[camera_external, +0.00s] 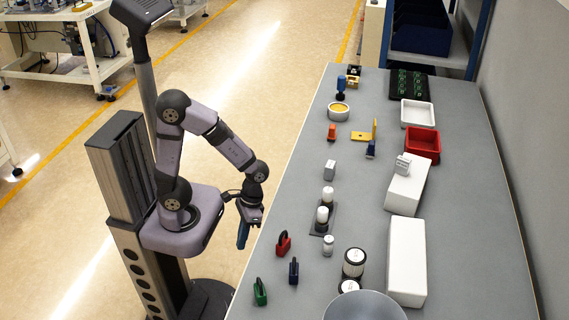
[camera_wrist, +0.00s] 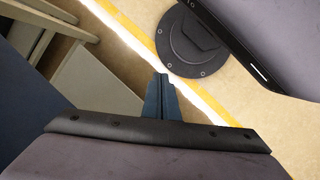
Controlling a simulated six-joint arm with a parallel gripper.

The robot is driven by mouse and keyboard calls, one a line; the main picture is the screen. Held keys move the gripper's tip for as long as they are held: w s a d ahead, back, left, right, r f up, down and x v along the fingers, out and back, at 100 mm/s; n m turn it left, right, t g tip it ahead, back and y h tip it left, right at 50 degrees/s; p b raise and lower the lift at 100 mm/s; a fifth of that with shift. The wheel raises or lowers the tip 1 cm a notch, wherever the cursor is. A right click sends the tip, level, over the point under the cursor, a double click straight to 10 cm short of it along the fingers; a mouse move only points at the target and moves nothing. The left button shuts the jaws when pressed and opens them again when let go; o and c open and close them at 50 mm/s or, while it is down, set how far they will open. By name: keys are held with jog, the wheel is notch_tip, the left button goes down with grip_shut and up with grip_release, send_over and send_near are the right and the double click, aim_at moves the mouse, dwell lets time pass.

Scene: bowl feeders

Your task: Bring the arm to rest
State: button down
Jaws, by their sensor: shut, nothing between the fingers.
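My gripper (camera_external: 242,237) hangs at the left edge of the grey table (camera_external: 300,205) in the external view, its blue fingers pointing down beside the table. My arm is bent at the elbow above its base. In the wrist view the gripper's dark blue fingers (camera_wrist: 161,82) are together, with nothing between them. Behind them the wrist view shows floor, a yellow line and a round black base part, and no table objects that I can make out.
On the table, red (camera_external: 283,243), blue (camera_external: 293,270) and green (camera_external: 260,291) padlock-like pieces lie closest to my gripper. White blocks (camera_external: 406,262), a red tray (camera_external: 422,146) and a white tray (camera_external: 417,113) stand farther right. A grey bowl (camera_external: 364,308) is at the front.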

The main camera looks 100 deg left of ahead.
notch_tip(320, 180, up, 27)
jog(key=w+d+m+t+y+p, duration=0.1)
jog(key=m+p, duration=0.5)
jog(key=p, duration=1.9)
jog(key=shift+w+d+f+m+t+y, duration=0.25)
jog(key=shift+w+t+y, duration=0.35)
jog(key=shift+y, duration=0.4)
